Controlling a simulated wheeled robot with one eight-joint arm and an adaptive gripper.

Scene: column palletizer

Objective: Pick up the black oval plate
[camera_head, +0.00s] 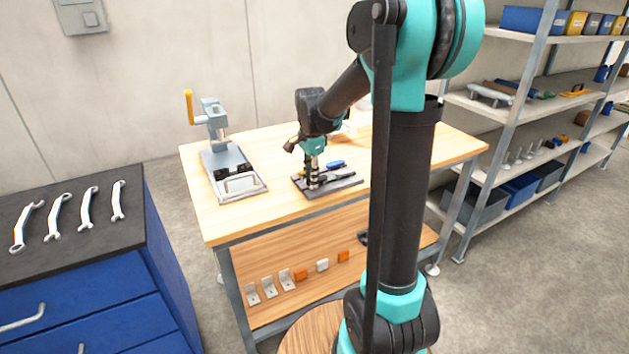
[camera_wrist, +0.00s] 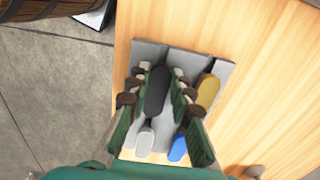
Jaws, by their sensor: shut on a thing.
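The black oval plate (camera_wrist: 157,92) lies lengthwise between the fingers of my gripper (camera_wrist: 161,72) in the wrist view. My gripper is shut on it, with a finger along each long side. The plate is over a grey holder (camera_wrist: 149,50); I cannot tell whether it still touches it. In the head view my gripper (camera_head: 313,182) points down at the dark holder (camera_head: 346,183) on the wooden bench, and its fingers hide the black plate there.
A yellow oval plate (camera_wrist: 208,90), a white one (camera_wrist: 144,139) and a blue one (camera_wrist: 179,148) are close around my fingers. A lever press (camera_head: 232,172) with a yellow handle stands left of the holder. Shelves (camera_head: 520,105) stand at right.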

